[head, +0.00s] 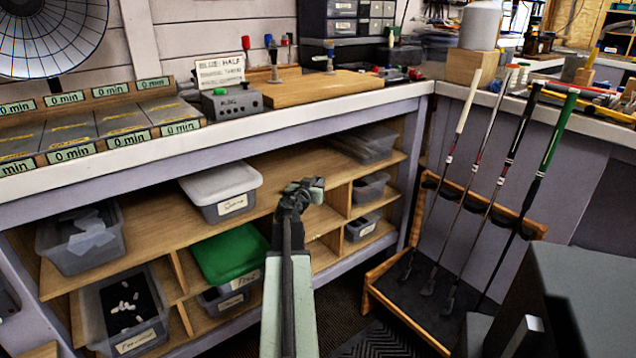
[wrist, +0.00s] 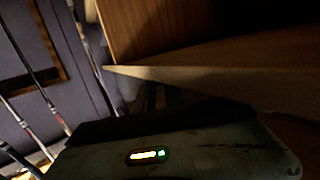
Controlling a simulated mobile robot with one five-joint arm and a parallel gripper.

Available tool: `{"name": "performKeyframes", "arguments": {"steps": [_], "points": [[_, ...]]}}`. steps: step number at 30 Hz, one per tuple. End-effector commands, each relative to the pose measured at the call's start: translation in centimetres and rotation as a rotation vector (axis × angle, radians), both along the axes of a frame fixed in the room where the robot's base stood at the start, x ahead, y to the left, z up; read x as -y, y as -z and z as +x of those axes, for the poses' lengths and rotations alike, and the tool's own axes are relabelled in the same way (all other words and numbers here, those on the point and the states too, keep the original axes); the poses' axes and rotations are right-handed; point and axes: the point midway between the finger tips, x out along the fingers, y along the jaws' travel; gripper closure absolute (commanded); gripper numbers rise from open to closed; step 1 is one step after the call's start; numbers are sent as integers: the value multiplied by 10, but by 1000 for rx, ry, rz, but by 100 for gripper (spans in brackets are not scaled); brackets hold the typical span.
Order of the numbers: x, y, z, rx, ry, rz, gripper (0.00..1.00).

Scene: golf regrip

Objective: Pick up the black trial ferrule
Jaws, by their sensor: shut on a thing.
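My gripper (head: 312,188) shows in the head view at the end of my pale green arm, in front of the middle of the shelving under the bench. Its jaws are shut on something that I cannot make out. A small grey-green block shows at its tip, and I cannot tell whether it is part of the gripper. I cannot pick out the black trial ferrule in either view. In the wrist view, a dark-edged grey-green surface with small lit green and yellow marks fills the bottom, and no fingertips can be made out.
A white-lidded bin (head: 221,188), a green-lidded bin (head: 228,255) and open grey bins stand on the shelves (head: 285,162). Several golf clubs lean in a wooden rack (head: 403,312) at right, and club shafts show in the wrist view (wrist: 35,72). A wooden panel edge (wrist: 150,72) is close there.

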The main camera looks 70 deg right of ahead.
Motion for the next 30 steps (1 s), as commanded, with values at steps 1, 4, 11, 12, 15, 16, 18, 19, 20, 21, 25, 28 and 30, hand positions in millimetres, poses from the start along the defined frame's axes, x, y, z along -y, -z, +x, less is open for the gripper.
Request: {"name": "performKeyframes", "arguments": {"steps": [1, 4, 11, 12, 15, 16, 18, 19, 20, 21, 25, 28, 30], "points": [[0, 0, 0, 0, 0, 0, 100], [0, 0, 0, 0, 0, 0, 100], [0, -6, 1, 0, -1, 0, 100], [0, -10, 1, 0, -1, 0, 100], [0, -25, 1, 0, -1, 0, 100], [0, -31, 1, 0, -1, 0, 100], [-1, -46, 1, 0, -2, 0, 100], [-1, -53, 1, 0, -2, 0, 100], [-1, -60, 1, 0, -2, 0, 100], [-1, -69, 1, 0, -2, 0, 100], [-1, -94, 2, 0, -2, 0, 100], [-1, -102, 2, 0, -2, 0, 100], [-1, -103, 2, 0, -2, 0, 100]]}}
